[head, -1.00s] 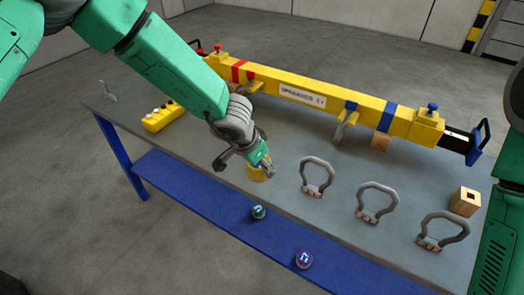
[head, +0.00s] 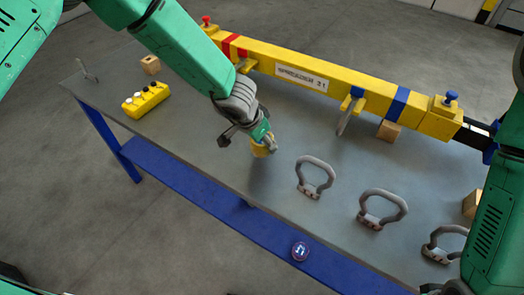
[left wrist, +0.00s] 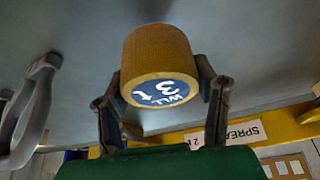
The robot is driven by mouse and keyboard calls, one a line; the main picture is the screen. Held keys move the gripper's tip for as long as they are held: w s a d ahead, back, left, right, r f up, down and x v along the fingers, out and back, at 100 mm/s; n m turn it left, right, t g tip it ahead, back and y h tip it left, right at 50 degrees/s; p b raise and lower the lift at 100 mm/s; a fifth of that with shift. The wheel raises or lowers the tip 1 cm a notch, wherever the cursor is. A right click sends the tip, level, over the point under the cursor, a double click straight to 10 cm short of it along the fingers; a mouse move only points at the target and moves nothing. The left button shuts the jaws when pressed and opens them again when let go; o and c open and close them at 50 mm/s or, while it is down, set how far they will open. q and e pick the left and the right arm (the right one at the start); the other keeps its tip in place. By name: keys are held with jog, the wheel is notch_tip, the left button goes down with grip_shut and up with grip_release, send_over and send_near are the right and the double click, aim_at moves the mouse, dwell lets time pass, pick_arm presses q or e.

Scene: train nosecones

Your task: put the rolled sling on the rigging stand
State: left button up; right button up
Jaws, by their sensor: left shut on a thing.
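The rolled sling (head: 259,151) is a short yellow-tan roll. In the left wrist view the sling (left wrist: 160,58) shows a blue end label reading "WLL 3 t". My left gripper (head: 264,146) is shut on it, with one finger on each side of the roll in the left wrist view (left wrist: 163,100). The sling appears to be above the grey tabletop, with a shadow below it. The grey bench (head: 215,150) has blue legs and a low blue shelf; I cannot tell whether it is the rigging stand. My right arm shows at the right edge, its gripper out of view.
A yellow spreader beam (head: 330,88) lies along the back. Several grey shackles, one here (head: 315,178), stand at the front right. A yellow control box (head: 146,99) and a wooden block (head: 150,65) sit at the left.

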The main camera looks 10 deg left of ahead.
aim_at(263, 149)
pick_arm(q)
notch_tip(263, 149, down, 4)
jog(key=shift+w+f+b, duration=0.1)
jog(key=shift+w+b, duration=0.05)
jog(key=shift+b, duration=0.5)
jog(key=o, duration=1.3)
jog(key=shift+o, duration=0.2)
jog(key=p+v, duration=0.2)
jog(key=v, duration=1)
jog(key=shift+p, duration=0.35)
